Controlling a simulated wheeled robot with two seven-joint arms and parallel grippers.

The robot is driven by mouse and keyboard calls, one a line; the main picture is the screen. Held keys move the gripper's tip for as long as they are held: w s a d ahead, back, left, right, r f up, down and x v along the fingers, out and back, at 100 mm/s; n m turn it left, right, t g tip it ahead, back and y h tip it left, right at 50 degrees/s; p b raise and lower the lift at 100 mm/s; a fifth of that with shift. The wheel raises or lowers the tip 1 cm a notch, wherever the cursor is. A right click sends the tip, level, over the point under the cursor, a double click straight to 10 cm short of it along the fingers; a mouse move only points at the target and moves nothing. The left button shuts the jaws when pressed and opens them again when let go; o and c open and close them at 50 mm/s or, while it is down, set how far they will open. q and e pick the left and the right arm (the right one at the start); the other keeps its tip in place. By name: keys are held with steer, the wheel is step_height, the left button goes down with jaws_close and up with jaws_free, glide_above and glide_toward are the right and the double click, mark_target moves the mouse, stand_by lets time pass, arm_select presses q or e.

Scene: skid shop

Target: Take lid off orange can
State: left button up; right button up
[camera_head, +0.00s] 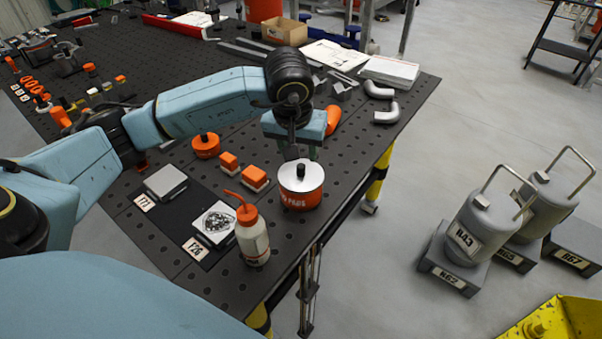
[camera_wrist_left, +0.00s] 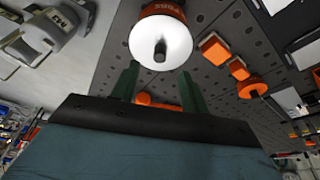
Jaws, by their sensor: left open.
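The orange can (camera_head: 299,202) stands upright on the dark perforated table near its right edge. Its lid (camera_head: 290,180) is a pale disc with a black knob (camera_head: 300,170) and sits on top of the can. In the left wrist view the lid (camera_wrist_left: 176,50) and its dark knob (camera_wrist_left: 160,50) lie just beyond the fingertips. My left gripper (camera_head: 297,150) is above the can, its fingers pointing down toward the knob. In the left wrist view its two green fingers (camera_wrist_left: 158,76) are apart with nothing between them. My right gripper is in neither view.
A white bottle with an orange spout (camera_head: 252,240) stands in front of the can. Silver elbow pipes (camera_head: 386,112) lie behind right. The table edge is close on the right.

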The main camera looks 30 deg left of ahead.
mark_target(301, 166)
arm_select(q)
steer(key=shift+p+x, duration=0.45)
steer(key=shift+x, duration=2.95)
steer(key=shift+w+r, duration=0.1)
jaws_close()
